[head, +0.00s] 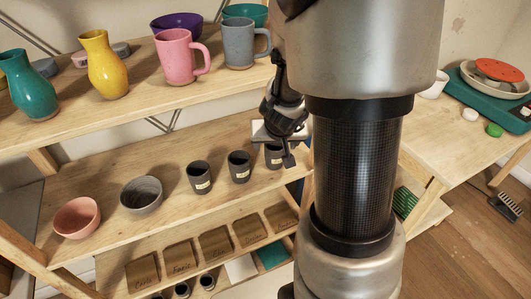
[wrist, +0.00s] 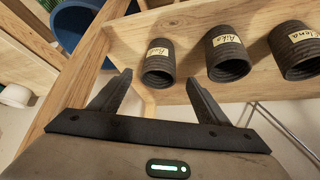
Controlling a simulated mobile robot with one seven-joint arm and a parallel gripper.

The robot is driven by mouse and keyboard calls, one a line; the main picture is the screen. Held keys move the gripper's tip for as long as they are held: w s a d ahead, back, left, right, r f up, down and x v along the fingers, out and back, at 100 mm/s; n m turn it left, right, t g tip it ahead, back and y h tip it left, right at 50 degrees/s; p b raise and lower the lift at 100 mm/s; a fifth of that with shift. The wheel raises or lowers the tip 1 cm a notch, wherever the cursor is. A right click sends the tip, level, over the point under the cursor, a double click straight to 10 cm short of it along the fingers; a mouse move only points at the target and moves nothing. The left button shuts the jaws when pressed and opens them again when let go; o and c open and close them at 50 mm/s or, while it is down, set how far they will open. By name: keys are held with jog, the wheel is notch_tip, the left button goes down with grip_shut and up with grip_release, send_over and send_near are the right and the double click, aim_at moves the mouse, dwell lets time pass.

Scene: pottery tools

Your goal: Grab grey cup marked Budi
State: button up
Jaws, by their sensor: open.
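Three dark grey ribbed cups with paper name labels stand on the middle shelf. In the wrist view the left cup (wrist: 158,70) has a label that appears to read Budi; the middle cup (wrist: 228,62) seems to read Aiko and the right one (wrist: 298,58) Elena. In the head view the rightmost cup (head: 272,161) is partly hidden by my gripper (head: 287,158). My gripper is open and empty; its two fingers also show in the wrist view (wrist: 158,88). The left cup appears between and just beyond the fingertips, with no clear contact.
A pink bowl (head: 77,218) and a grey bowl (head: 141,195) share the shelf. Mugs and vases stand on the shelf above, including a pink mug (head: 178,58). Engraved wooden tiles (head: 182,255) lie below. A side table (head: 445,130) stands at the right.

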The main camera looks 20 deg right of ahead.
aim_at(274, 149)
jog(key=b+x, duration=0.2)
jog(key=x, duration=0.2)
jog(key=shift+w+f, duration=0.1)
jog(key=shift+f, duration=0.1)
jog(key=b+x, duration=0.3)
jog(key=x, duration=0.2)
jog(key=shift+d+r, duration=0.1)
jog(key=shift+d, duration=0.05)
jog(key=c, duration=1.3)
jog(key=shift+r, duration=0.15)
